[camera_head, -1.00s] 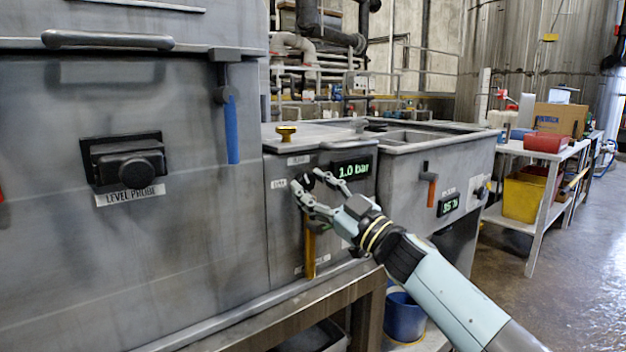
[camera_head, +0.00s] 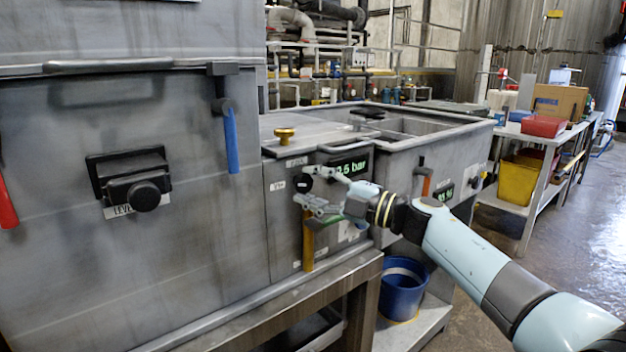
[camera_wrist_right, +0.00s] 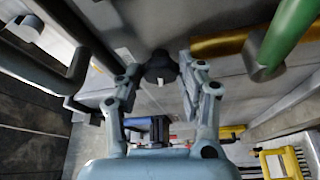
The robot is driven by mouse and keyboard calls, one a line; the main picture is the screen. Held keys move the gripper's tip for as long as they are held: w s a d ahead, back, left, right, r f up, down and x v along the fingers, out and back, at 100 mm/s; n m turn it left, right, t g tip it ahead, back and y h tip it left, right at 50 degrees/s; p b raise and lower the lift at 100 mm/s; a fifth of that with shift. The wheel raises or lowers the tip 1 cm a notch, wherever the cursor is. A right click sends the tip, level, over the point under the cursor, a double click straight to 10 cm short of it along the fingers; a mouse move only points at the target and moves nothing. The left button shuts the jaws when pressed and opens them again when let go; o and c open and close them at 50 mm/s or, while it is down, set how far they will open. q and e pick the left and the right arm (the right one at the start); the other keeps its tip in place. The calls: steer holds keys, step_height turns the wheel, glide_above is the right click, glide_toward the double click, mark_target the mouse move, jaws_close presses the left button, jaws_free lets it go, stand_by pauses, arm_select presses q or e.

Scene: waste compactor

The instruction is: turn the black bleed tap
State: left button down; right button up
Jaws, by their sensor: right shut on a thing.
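The black bleed tap (camera_wrist_right: 160,68) is a small dark knob on the front of the grey middle cabinet. In the head view it shows as a dark spot (camera_head: 305,183) at the fingertips. My right gripper (camera_head: 303,187) reaches it from the right, one finger above and one below. In the wrist view its two fingers (camera_wrist_right: 160,82) stand on either side of the tap, shut on it. The fingers hide part of the tap, so its exact angle is unclear. A green display (camera_head: 352,168) above reads a value ending in .5 bar. My left gripper is out of view.
A yellow handle (camera_head: 308,245) hangs just below the tap. A green handle (camera_wrist_right: 290,32) is close to the right finger in the wrist view. A blue lever (camera_head: 231,140) is to the left, an orange handle (camera_head: 427,181) to the right. A blue bucket (camera_head: 403,290) stands below.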

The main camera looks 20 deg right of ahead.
steer(key=shift+n+p, duration=0.3)
steer(key=shift+n, duration=0.4)
steer(key=shift+f+g, duration=0.1)
steer(key=shift+g, duration=0.2)
steer(key=o, duration=1.1)
steer(key=shift+o, duration=0.2)
steer(key=shift+s, duration=0.1)
steer(key=v, duration=1.2)
steer(key=shift+r, duration=0.2)
